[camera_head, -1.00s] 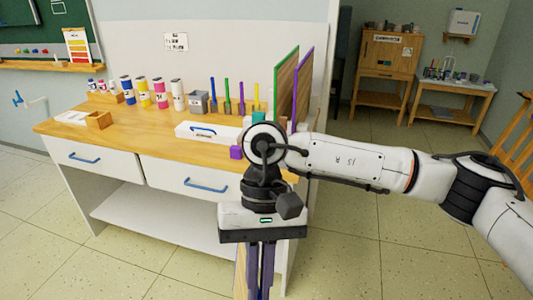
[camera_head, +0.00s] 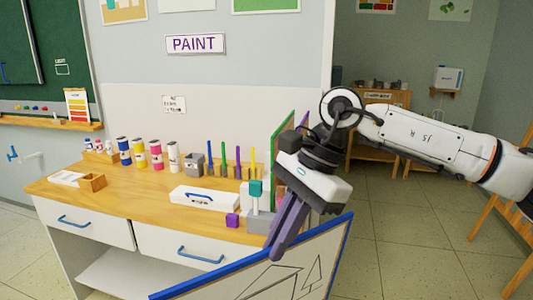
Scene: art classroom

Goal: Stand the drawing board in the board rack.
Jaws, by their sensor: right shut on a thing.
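The drawing board (camera_head: 285,277) has a blue edge and a pale face with line drawings of a house and a tree. It is tilted at the bottom of the head view, in front of the table, and its lower part is cut off. My right gripper (camera_head: 282,247) points down and is shut on the board's upper blue edge. A green-edged board (camera_head: 285,140) and a purple-edged board (camera_head: 302,126) stand upright at the table's right end, partly behind my gripper. The rack around them is mostly hidden. My left gripper is out of view.
Open floor (camera_head: 400,230) lies right of the table.

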